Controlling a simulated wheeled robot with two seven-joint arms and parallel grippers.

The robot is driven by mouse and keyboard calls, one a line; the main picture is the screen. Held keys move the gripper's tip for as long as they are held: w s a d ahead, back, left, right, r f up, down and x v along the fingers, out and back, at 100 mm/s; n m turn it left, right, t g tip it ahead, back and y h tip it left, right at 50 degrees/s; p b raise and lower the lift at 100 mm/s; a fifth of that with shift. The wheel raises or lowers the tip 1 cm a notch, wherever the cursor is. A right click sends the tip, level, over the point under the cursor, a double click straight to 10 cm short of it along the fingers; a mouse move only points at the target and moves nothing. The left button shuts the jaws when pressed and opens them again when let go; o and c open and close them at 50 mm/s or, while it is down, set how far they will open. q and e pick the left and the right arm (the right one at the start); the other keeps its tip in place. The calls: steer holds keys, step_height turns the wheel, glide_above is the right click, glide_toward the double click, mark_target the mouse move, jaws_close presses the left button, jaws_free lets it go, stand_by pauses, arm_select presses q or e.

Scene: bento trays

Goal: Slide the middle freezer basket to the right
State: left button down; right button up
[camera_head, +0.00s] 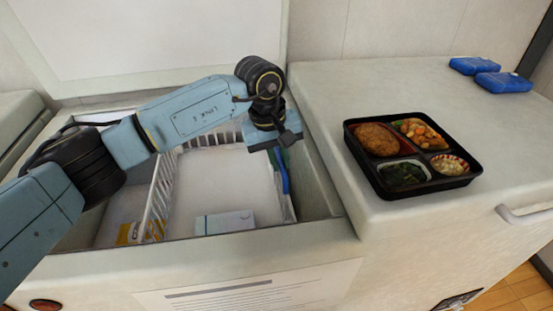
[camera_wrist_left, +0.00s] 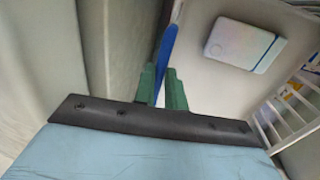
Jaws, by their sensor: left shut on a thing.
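The open chest freezer (camera_head: 290,240) holds a white wire basket (camera_head: 160,195), whose slatted left and back walls show in the head view. Its slats also show at the right of the wrist view (camera_wrist_left: 285,122). A blue handle strip (camera_head: 284,178) stands at the basket's right side, close to the freezer's right inner wall. My left gripper (camera_head: 280,158) reaches down there from above. In the left wrist view its green fingers (camera_wrist_left: 162,88) are shut on the blue handle (camera_wrist_left: 168,48). My arm hides part of the freezer's left and back. My right gripper is out of view.
A white box (camera_head: 224,222) lies at the basket's front; a yellow package (camera_head: 127,233) lies left of the slatted wall. A black bento tray (camera_head: 430,186) and blue packs (camera_head: 502,82) sit on the right counter. The freezer lid (camera_head: 150,35) stands raised behind.

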arm_select(q)
steer(key=c, duration=1.5)
jaws_free()
steer(key=shift+o, duration=0.2)
